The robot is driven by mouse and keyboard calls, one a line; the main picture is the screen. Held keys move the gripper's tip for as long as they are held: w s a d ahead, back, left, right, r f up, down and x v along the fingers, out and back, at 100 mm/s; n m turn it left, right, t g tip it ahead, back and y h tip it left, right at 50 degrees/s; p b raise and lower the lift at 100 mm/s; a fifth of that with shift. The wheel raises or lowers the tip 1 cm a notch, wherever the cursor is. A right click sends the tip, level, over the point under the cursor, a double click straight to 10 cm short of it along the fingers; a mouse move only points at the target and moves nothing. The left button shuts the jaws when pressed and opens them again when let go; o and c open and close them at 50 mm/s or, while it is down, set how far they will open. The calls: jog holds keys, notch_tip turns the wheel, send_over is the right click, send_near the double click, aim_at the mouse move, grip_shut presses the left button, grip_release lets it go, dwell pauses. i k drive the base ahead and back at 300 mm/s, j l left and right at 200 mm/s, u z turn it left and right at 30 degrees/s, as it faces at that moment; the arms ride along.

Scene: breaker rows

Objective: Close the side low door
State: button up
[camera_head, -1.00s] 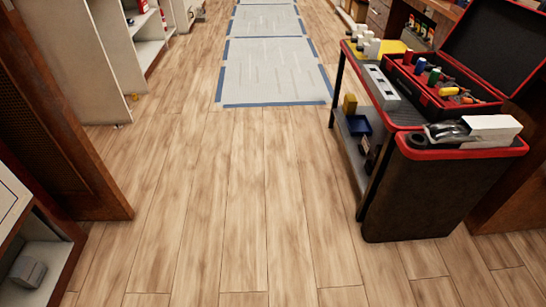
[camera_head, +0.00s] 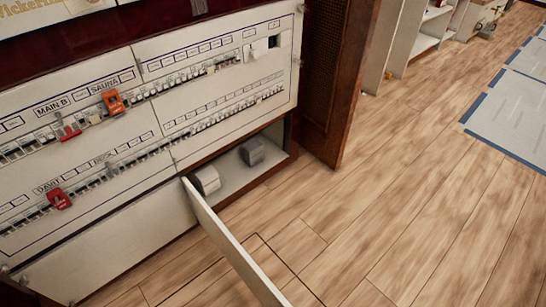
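The low door (camera_head: 232,245) is a narrow pale panel at the bottom of the breaker cabinet. It stands open, swung out over the floor, and its lower end runs out of the bottom of the picture. Behind it the low compartment (camera_head: 232,178) is open, with two grey rounded objects (camera_head: 207,180) on its floor. A second low panel (camera_head: 115,245) to the left sits flush with the cabinet front. My gripper is not in view.
The breaker panel (camera_head: 215,85) with rows of switches and several orange or red clips (camera_head: 113,102) rises above. A brown wooden door (camera_head: 340,80) stands open right of the cabinet. Wood floor (camera_head: 400,210) is clear to the right, with taped paper sheets (camera_head: 510,110) beyond.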

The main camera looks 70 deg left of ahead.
aim_at(268, 295)
jog(key=u, duration=3.2)
jog(key=k+l, duration=0.35)
jog(key=l, duration=0.2)
jog(key=k+l+u, duration=0.1)
jog(key=k+l, duration=0.3)
jog(key=l, duration=0.2)
jog(key=k+l+z, duration=0.2)
jog(key=i+j+u, duration=0.2)
jog(key=k+l, duration=0.05)
